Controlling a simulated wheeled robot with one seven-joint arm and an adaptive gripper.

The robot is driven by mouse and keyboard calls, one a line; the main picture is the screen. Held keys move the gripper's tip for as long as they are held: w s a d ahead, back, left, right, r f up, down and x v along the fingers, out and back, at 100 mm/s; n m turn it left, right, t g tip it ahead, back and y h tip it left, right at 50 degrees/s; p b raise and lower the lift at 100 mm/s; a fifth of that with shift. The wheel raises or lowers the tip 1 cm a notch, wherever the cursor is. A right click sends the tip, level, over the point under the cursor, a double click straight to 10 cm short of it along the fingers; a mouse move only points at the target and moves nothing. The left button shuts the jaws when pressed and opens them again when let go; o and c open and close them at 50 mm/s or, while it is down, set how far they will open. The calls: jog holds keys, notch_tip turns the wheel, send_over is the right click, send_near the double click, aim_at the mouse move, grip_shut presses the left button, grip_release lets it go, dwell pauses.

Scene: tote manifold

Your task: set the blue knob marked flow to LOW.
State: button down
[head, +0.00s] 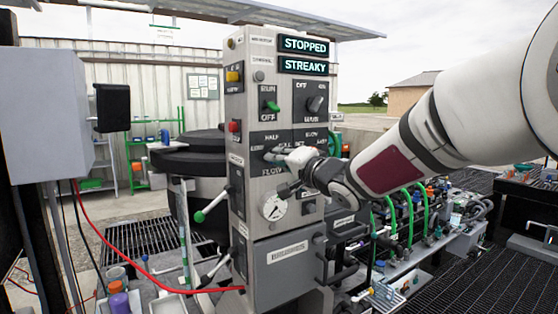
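The grey control panel (280,215) stands in the middle of the head view. The word FLOW shows low on its left half, with HALF above it and other position words partly covered. My gripper (275,154) is at the FLOW dial, its fingertips at or very near the panel face. The fingers cover the spot where the flow knob sits, so I cannot make out the blue knob, its pointer or its setting. I cannot tell whether the fingers are apart or closed on it.
Displays above read STOPPED (303,45) and STREAKY (303,65). A green RUN/OFF switch (272,106) and a dark rotary knob (315,104) sit above my gripper. A round gauge (273,206) is below. A green-tipped lever (205,212) sticks out left.

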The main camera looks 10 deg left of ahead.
dwell(0.4)
jog(key=n+b, duration=0.4)
jog(key=n, duration=0.4)
jog(key=n+b, duration=0.4)
jog(key=n, duration=0.4)
jog(key=n+b, duration=0.4)
jog(key=n, duration=0.3)
jog(key=shift+w+d+n, duration=0.3)
jog(key=shift+n, duration=0.1)
dwell(0.3)
jog(key=c, duration=1.6)
grip_release()
jog(key=shift+s, duration=0.1)
